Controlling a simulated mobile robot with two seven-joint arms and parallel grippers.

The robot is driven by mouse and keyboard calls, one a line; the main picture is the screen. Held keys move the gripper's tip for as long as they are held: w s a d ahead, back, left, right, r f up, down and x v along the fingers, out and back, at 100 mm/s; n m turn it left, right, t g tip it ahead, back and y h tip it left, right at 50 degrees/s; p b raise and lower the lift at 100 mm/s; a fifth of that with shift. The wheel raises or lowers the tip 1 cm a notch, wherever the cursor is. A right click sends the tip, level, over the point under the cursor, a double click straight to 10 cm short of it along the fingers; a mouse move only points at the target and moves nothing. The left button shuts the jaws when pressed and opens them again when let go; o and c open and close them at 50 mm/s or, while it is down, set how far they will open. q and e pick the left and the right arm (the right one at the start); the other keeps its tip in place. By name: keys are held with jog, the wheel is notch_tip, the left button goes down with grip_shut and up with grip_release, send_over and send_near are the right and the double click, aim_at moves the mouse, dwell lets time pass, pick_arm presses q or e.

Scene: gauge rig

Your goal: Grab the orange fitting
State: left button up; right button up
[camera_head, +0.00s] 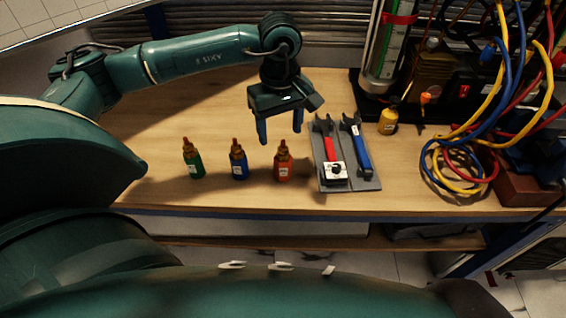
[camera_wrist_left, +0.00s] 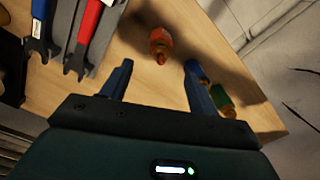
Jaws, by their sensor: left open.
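The orange fitting (camera_head: 284,163) is a small bottle-shaped piece with a brass tip and a white label. It stands upright on the wooden workbench (camera_head: 160,110) near its front edge. In the left wrist view the orange fitting (camera_wrist_left: 160,42) shows beyond the fingertips, between the two fingers' directions. My left gripper (camera_head: 280,137) is open and empty, above and behind the orange fitting, fingers pointing down. It also shows in the left wrist view (camera_wrist_left: 157,75). My right gripper is not in view.
A blue fitting (camera_head: 239,162) and a green fitting (camera_head: 193,160) stand left of the orange one. A grey tray (camera_head: 364,183) with red and blue wrenches lies close on its right. A yellow fitting (camera_head: 388,122) and coiled hoses (camera_head: 460,165) are farther right. The bench's left is clear.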

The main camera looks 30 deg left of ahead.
aim_at(283, 147)
pick_arm(q)
jog(key=shift+s+d+f+p, duration=0.1)
jog(key=shift+d+f+p, duration=0.1)
jog(key=shift+f, duration=0.85)
jog(key=shift+s+d+f+p, duration=0.1)
jog(key=shift+f+p, duration=0.1)
jog(key=shift+f, duration=0.85)
jog(key=shift+d+f+p, duration=0.15)
jog(key=shift+f+p, duration=0.05)
jog(key=shift+f, duration=0.85)
jog(key=shift+r, duration=0.1)
grip_shut()
